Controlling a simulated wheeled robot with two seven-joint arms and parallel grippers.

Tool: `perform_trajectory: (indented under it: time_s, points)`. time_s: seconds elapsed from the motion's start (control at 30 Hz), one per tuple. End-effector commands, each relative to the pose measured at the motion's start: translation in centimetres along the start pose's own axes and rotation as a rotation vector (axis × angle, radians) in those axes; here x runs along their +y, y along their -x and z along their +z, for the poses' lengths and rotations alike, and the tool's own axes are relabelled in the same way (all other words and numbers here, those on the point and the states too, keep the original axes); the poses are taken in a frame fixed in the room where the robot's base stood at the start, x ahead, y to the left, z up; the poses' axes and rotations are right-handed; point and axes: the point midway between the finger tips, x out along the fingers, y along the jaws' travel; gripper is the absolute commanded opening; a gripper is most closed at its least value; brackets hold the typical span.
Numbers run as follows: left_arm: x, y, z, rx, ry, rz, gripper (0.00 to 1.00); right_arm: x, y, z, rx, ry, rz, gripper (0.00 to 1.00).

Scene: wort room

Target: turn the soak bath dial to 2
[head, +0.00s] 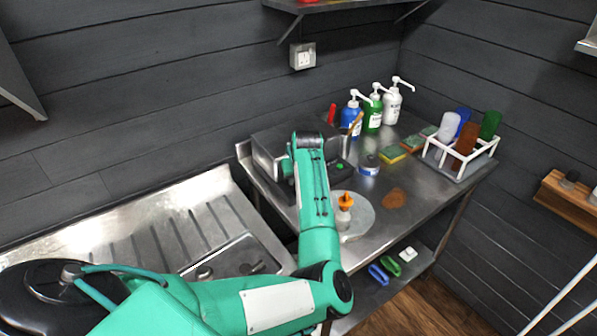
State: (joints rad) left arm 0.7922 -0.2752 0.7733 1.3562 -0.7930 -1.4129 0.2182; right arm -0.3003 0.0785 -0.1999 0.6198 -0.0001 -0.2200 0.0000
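A steel box (267,150), which looks like the soak bath, stands at the back left of the steel table. My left arm crosses in front of it, and its wrist is against the box's right part in the picture. My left gripper is mostly hidden behind the wrist; dark parts show beside it, but I cannot make out fingertips or whether they touch anything. The dial is not clearly visible, and its setting cannot be read. My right gripper is not in view.
On the table (420,125) are blue (351,117), green (373,112) and white (392,104) pump bottles, sponges (392,154), and a white rack (455,160) of coloured cups. An orange-topped bottle (345,212) stands on a round disc. A sink (238,258) lies left.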

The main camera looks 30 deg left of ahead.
Motion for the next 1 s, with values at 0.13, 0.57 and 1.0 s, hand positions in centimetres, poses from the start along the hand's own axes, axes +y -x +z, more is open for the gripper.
perform_trajectory:
  time_s: [0.13,0.57,1.0]
  points:
    - [-0.3,0.6,-0.2,-0.002,-0.12,0.046,0.07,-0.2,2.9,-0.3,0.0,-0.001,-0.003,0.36]
    - [-0.4,0.3,-0.2,-0.002,-0.424,0.173,0.07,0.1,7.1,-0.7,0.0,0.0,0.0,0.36]
    - [-0.4,0.0,-0.1,0.001,-0.546,0.224,0.07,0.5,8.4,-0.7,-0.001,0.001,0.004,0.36]
